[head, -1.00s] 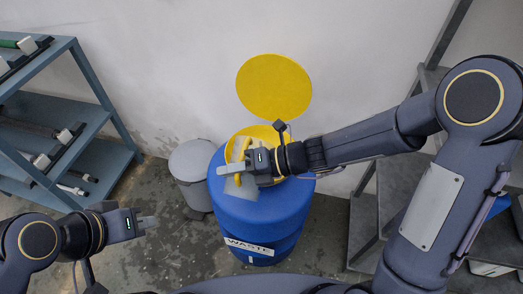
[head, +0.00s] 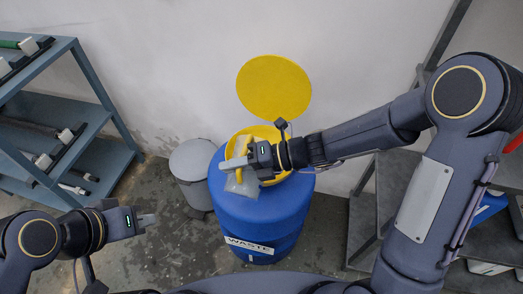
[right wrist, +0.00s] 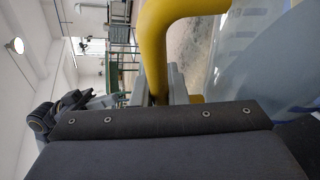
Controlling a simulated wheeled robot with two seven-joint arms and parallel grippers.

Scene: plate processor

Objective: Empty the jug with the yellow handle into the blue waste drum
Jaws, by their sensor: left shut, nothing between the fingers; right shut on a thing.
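The jug (head: 246,186) is translucent and has a yellow handle (right wrist: 158,45). My right gripper (head: 232,167) is shut on that handle and holds the jug over the top of the blue waste drum (head: 262,214), at the near left of its yellow-rimmed opening (head: 262,132). The jug's clear wall also shows at the right of the right wrist view (right wrist: 280,85). Its exact tilt and contents are hard to tell. The gripper hides part of the jug and opening. My left gripper (head: 152,222) is shut and empty, left of the drum.
The round yellow lid (head: 274,87) stands open behind the drum. A grey bin (head: 193,165) stands left of the drum. A blue-grey shelf rack (head: 95,120) is at the left, and grey shelving (head: 385,205) at the right under my right arm.

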